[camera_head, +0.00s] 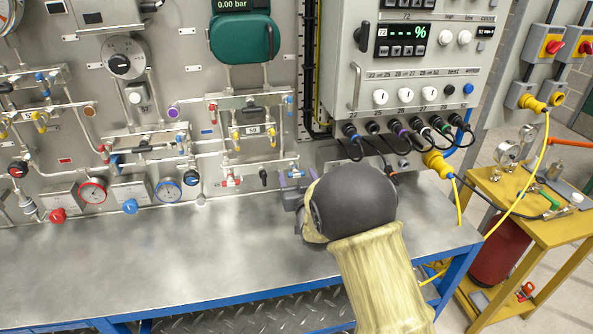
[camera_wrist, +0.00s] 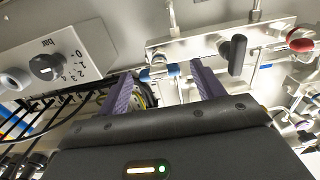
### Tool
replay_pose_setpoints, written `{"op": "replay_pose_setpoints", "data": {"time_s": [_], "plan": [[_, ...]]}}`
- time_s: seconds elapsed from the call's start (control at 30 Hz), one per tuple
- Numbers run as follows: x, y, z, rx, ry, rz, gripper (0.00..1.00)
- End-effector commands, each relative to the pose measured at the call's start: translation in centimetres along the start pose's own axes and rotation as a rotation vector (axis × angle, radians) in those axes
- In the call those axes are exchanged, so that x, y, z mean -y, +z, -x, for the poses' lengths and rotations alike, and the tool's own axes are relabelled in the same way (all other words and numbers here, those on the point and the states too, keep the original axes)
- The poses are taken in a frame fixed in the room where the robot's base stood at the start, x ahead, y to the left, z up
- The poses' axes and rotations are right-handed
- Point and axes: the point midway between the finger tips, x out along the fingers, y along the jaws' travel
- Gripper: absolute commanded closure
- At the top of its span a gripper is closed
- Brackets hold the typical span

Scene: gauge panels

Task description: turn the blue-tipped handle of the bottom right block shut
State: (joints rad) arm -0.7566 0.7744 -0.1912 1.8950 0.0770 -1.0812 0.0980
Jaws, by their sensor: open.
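The bottom right block (camera_wrist: 205,42) is a pale metal manifold on the panel; it shows in the head view too (camera_head: 245,167). Its blue-tipped handle (camera_wrist: 158,72) lies sideways between the fingertips of my gripper (camera_wrist: 160,71) in the wrist view. The fingers are purple and apart, one on each side of the blue tip. I cannot tell whether either touches it. In the head view, my gripper (camera_head: 298,178) is at the block's right end and my wrist hides much of it; the blue tip is hard to make out there.
The same block has a black handle (camera_wrist: 237,52) close to one finger and a red-tipped handle (camera_wrist: 300,42). A grey instrument box (camera_head: 400,75) with black cables hangs at right. The metal bench top (camera_head: 150,250) is clear. A yellow cart (camera_head: 540,210) stands at right.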

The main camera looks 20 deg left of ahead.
Motion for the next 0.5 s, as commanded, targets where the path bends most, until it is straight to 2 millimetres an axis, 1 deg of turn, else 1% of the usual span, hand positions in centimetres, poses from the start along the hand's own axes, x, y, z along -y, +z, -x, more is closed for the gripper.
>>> {"op": "replay_pose_setpoints", "data": {"time_s": [0.03,0.1,0.2,0.5], "plan": [[0.0,-0.1,-0.7,-0.001,0.000,0.001,0.33],[0.0,-0.1,-1.3,-0.001,0.000,0.001,0.33],[0.0,-0.1,-1.8,-0.001,0.001,0.001,0.33],[-0.1,0.0,-2.0,0.000,0.001,0.001,0.33]]}}
